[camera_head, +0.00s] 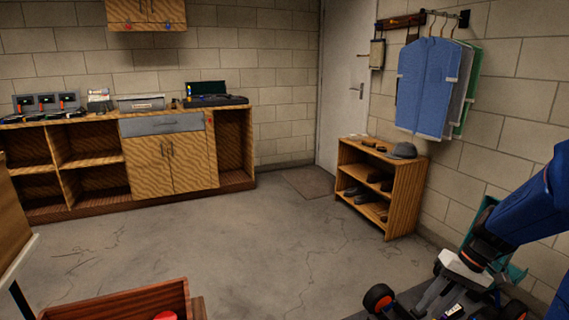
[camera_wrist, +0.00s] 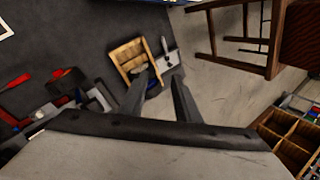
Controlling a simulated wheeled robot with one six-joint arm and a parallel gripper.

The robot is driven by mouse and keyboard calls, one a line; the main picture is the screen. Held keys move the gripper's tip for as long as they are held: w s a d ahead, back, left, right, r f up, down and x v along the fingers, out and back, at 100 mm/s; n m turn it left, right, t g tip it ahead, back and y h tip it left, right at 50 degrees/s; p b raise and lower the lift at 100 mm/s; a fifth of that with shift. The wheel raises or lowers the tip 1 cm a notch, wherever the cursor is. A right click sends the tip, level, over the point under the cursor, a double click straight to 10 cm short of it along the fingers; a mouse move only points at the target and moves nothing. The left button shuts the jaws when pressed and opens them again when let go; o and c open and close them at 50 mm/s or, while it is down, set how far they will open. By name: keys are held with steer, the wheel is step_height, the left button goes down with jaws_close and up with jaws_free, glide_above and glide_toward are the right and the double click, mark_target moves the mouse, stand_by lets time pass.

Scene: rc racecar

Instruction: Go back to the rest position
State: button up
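My gripper (camera_wrist: 160,80) shows in the wrist view with its two dark fingers apart and nothing visible held between them. A small wooden box or tray (camera_wrist: 127,53) with dark items lies beyond the fingertips, apart from them as far as I can tell.
A shoe rack (camera_head: 399,209) stands by the door, below hanging clothes (camera_head: 425,90). A reddish wooden box edge (camera_head: 120,303) shows at the bottom. The middle floor is clear. The wrist view shows a wooden stool (camera_wrist: 235,58) and scattered tools.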

steer(key=s+a+r+t+h, duration=0.2)
steer(key=s+a+r, duration=0.3)
steer(key=s, duration=0.2)
steer(key=s+a+r+n+t+h, duration=0.1)
steer(key=s+a+r+t+h, duration=0.2)
steer(key=s, duration=0.4)
steer(key=shift+a+r+n, duration=0.3)
steer(key=shift+a+r, duration=0.6)
steer(key=shift+r, duration=0.45)
steer(key=shift+s, duration=0.1)
